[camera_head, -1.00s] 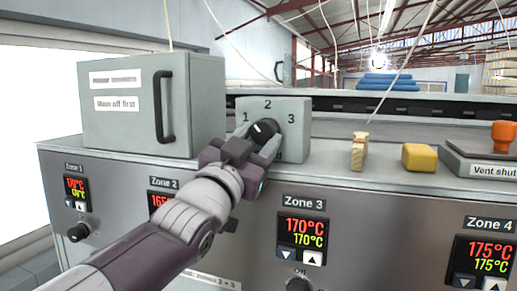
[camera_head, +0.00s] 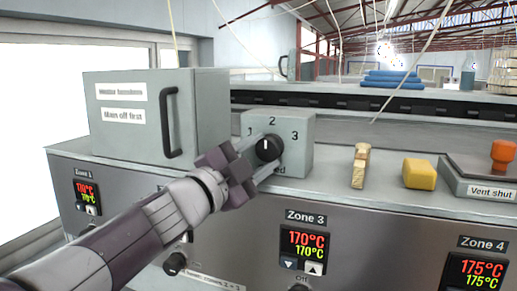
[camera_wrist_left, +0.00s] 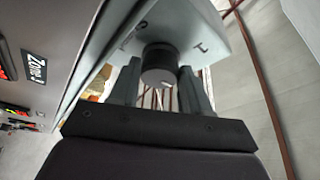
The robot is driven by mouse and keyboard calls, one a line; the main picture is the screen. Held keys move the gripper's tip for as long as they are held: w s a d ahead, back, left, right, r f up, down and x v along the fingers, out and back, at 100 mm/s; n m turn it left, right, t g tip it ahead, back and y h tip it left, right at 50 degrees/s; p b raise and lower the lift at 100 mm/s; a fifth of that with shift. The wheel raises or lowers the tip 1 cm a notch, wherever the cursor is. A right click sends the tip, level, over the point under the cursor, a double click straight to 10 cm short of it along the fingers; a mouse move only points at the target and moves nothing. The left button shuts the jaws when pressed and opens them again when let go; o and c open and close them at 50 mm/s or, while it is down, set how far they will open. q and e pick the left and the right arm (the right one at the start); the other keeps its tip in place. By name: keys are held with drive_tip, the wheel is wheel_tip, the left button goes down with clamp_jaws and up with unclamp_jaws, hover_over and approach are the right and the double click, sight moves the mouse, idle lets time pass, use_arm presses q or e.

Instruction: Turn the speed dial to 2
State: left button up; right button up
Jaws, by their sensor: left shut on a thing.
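The speed dial (camera_head: 268,148) is a round black knob on the front of a grey box (camera_head: 297,150) marked 1, 2 and 3. Its white mark points about straight up, toward the 2 at the top. My left gripper (camera_head: 262,154) reaches in from the left, one finger on the upper left of the knob and one below it. In the left wrist view the knob (camera_wrist_left: 159,66) sits between the two fingers (camera_wrist_left: 160,78), which are shut on it. My right gripper is not in view.
A grey cabinet (camera_head: 150,120) with a black handle stands left of the dial box. A wooden piece (camera_head: 360,166), a yellow block (camera_head: 419,173) and a vent panel with an orange knob (camera_head: 503,151) stand to the right. Zone displays (camera_head: 307,243) line the front panel below.

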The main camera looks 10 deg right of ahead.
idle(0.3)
use_arm(q)
drive_tip(key=o, duration=1.1)
drive_tip(key=shift+c, duration=0.2)
drive_tip(key=shift+s+a+f, duration=0.15)
drive_tip(key=shift+a, duration=0.05)
drive_tip(key=b+v, duration=0.5)
drive_tip(key=v, duration=0.7)
drive_tip(key=shift+a, duration=0.1)
